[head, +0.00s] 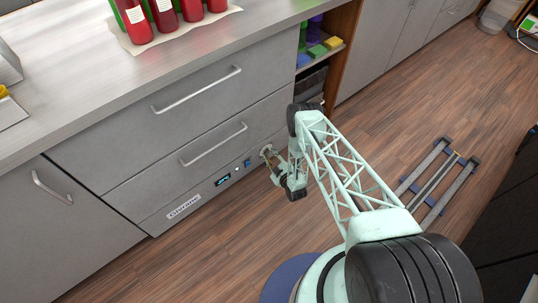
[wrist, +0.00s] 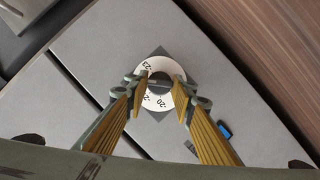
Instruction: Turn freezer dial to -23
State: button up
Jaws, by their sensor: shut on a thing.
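The freezer dial (wrist: 172,68) is a white ring with black numbers around a dark grey centre knob, on a grey diamond-shaped plate. "-23" shows at its upper left and "-20" near the bottom. Another number at the lower left is partly unreadable. My gripper (wrist: 160,87) has its fingertips on either side of the centre knob, shut on it. In the head view my gripper (head: 272,157) is at the low front panel of the drawer unit, and the dial (head: 266,150) is mostly hidden behind it. I cannot make out a pointer mark.
A small display (head: 222,180) with lit digits and a blue switch (head: 247,163) sit left of the dial. Drawers with bar handles (head: 213,144) are above. Red bottles (head: 164,18) stand on the counter. Open wooden floor lies in front, with a metal rail frame (head: 438,180) at right.

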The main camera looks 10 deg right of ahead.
jog(key=shift+m, duration=0.3)
jog(key=shift+w+d+m+g+y, duration=0.15)
jog(key=shift+m+g+y, duration=0.45)
jog(key=shift+m+y, duration=0.6)
jog(key=shift+s+d+m+g+y, duration=0.15)
jog(key=shift+m+g+y, duration=0.5)
jog(key=shift+m, duration=1.05)
jog(key=shift+w+r, duration=0.1)
jog(key=shift+w, duration=0.05)
jog(key=o, duration=0.8)
jog(key=shift+o, duration=0.2)
jog(key=v, duration=1.2)
jog(key=shift+d, duration=0.1)
